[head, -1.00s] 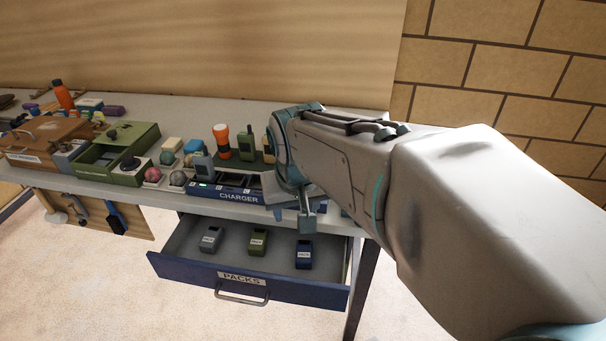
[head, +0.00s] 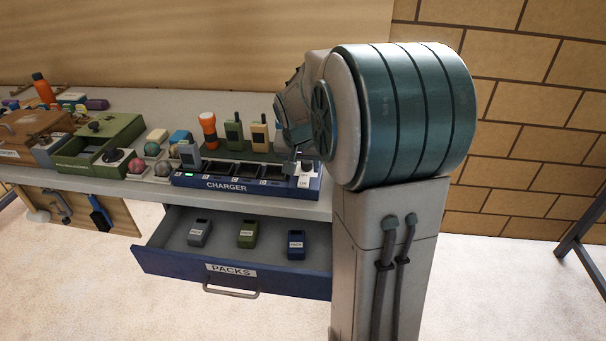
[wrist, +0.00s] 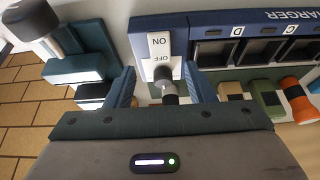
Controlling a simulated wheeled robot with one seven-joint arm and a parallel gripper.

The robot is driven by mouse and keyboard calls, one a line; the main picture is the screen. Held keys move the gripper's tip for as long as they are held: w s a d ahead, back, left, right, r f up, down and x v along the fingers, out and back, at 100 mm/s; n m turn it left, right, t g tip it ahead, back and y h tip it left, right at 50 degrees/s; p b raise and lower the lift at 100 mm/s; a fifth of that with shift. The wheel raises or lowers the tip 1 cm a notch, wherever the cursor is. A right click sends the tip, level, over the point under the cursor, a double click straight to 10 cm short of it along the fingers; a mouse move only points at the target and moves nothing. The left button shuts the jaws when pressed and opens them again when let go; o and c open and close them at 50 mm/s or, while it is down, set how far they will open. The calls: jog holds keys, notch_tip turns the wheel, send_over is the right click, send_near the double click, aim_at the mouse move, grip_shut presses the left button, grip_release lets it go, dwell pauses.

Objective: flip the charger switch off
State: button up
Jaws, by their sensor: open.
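The charger (head: 228,184) is a long blue strip at the front of the bench. Its switch (head: 306,170) is at the right end, with a white ON label showing; in the wrist view the white switch plate (wrist: 152,48) carries ON and OFF. The dark switch lever (wrist: 166,80) stands at the OFF end of the plate in that view; its exact tilt I cannot tell. My gripper (wrist: 163,88) is open, with one blue finger on each side of the lever and gaps between. In the head view my arm hides most of the gripper.
Radios and an orange torch (head: 208,128) stand behind the charger. The open PACKS drawer (head: 232,275) juts out below, holding grey, green and blue packs. Left of the charger are several balls and a green box (head: 100,145). Dark teal items (wrist: 75,62) lie beside the switch.

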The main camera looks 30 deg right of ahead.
aim_at(304, 178)
jog(key=x, duration=0.6)
